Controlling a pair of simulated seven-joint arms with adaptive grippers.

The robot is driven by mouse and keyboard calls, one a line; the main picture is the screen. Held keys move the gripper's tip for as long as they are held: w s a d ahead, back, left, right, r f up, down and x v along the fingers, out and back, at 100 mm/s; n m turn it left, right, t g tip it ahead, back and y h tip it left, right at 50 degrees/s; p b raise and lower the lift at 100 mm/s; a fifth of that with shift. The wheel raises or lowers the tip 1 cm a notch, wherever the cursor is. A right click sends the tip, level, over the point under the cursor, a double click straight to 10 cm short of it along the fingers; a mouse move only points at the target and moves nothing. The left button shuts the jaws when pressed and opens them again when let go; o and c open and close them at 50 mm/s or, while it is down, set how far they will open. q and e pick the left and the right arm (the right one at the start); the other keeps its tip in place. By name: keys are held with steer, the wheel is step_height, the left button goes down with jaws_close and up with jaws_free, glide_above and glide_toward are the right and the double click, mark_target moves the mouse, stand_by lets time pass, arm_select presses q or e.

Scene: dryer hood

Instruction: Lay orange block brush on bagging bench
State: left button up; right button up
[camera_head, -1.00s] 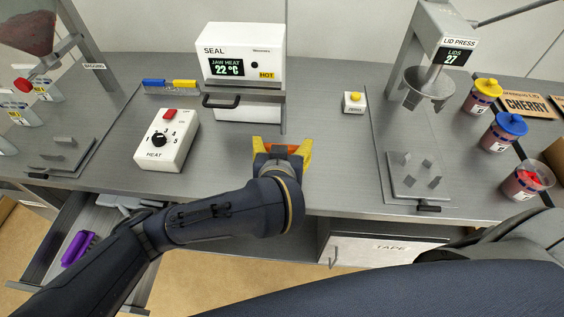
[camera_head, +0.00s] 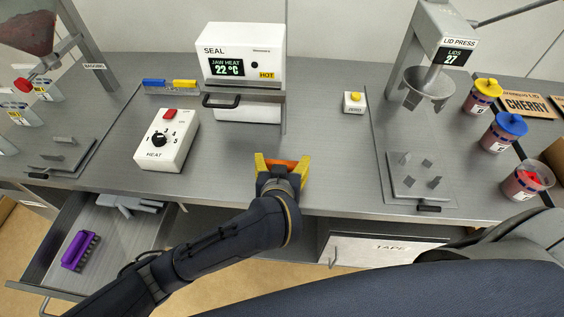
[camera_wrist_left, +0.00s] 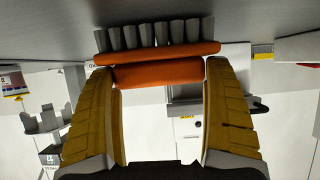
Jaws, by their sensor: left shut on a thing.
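The orange block brush (camera_head: 285,165) is between the yellow fingers of my left gripper (camera_head: 282,161), over the front part of the grey bagging bench (camera_head: 225,185). In the left wrist view the orange brush (camera_wrist_left: 158,73) lies crosswise between the fingertips (camera_wrist_left: 160,76), and its grey bristles point to the grey surface at the top of that picture. The bristle tips are at or very near this surface; I cannot tell if they touch. The left gripper is shut on the brush. My right gripper is not in view.
A heat control box (camera_head: 167,140) and a sealer (camera_head: 243,65) stand behind the brush. A lid press (camera_head: 430,85) and lidded jars stand right. An open drawer (camera_head: 105,225) at lower left holds a purple brush (camera_head: 80,251). Bench around my gripper is clear.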

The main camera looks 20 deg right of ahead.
arm_select(q)
steer(key=shift+f, duration=0.2)
steer(key=o, duration=1)
steer(key=shift+r, duration=0.1)
steer(key=shift+s+r, duration=0.1)
steer(key=shift+s, duration=0.05)
steer(key=v, duration=0.5)
steer(key=shift+s+r, duration=0.4)
steer(key=shift+r, duration=0.05)
steer(key=shift+s+a+r, duration=0.1)
steer(key=shift+s+a, duration=0.15)
steer(key=shift+s, duration=0.15)
steer(key=shift+s+a, duration=0.1)
steer(key=shift+s, duration=0.05)
